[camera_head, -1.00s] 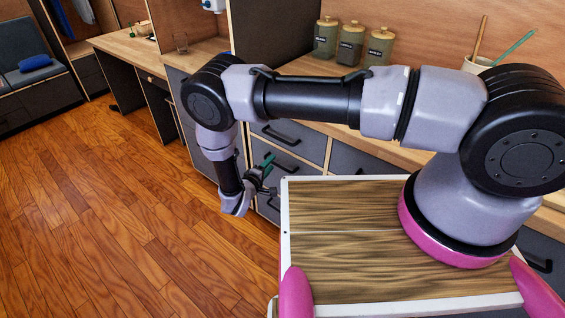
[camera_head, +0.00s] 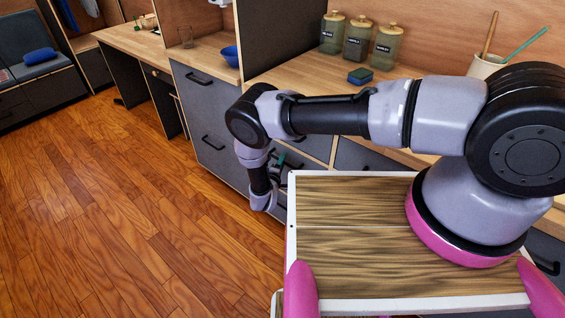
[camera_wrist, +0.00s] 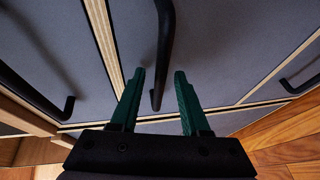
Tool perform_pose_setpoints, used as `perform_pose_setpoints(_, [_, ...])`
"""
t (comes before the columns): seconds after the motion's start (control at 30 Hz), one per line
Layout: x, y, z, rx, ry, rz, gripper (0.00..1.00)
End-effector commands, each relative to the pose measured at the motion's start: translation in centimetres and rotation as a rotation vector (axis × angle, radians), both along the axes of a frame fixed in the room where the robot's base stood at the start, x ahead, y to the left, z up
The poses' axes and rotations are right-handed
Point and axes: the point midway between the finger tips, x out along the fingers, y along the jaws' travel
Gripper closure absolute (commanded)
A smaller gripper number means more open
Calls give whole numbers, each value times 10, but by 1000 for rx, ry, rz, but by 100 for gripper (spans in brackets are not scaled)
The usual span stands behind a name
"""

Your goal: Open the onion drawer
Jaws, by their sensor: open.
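My gripper (camera_wrist: 158,80) is open in the wrist view, its two green fingers apart. The lower end of a black bar handle (camera_wrist: 164,45) shows between and just beyond the fingertips; I cannot tell how far in depth. The handle is on a grey drawer front (camera_wrist: 205,50) with pale wood edges, which looks shut. In the head view my gripper (camera_head: 283,163) is small and partly hidden by my arm, close to the grey drawer fronts. No onion or label shows, so I cannot tell which drawer is the onion drawer.
Other black handles show at left (camera_wrist: 40,95) and right (camera_wrist: 300,75) in the wrist view. On the counter stand jars (camera_head: 357,38), a sponge (camera_head: 360,76) and a blue bowl (camera_head: 230,55). The wooden floor (camera_head: 120,210) at left is clear.

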Motion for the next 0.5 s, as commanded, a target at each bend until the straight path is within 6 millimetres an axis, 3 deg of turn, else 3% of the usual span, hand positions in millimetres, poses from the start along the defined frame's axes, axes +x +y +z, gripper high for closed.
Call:
perform_pose_setpoints(0.33, [5, -1, -1, 0, 0, 0, 54])
perform_pose_setpoints(0.37, [5, -1, -1, 0, 0, 0, 58])
perform_pose_setpoints(0.47, [5, -1, -1, 0, 0, 0, 96])
perform_pose_setpoints(0.5, [5, -1, -1, 0, 0, 0, 100])
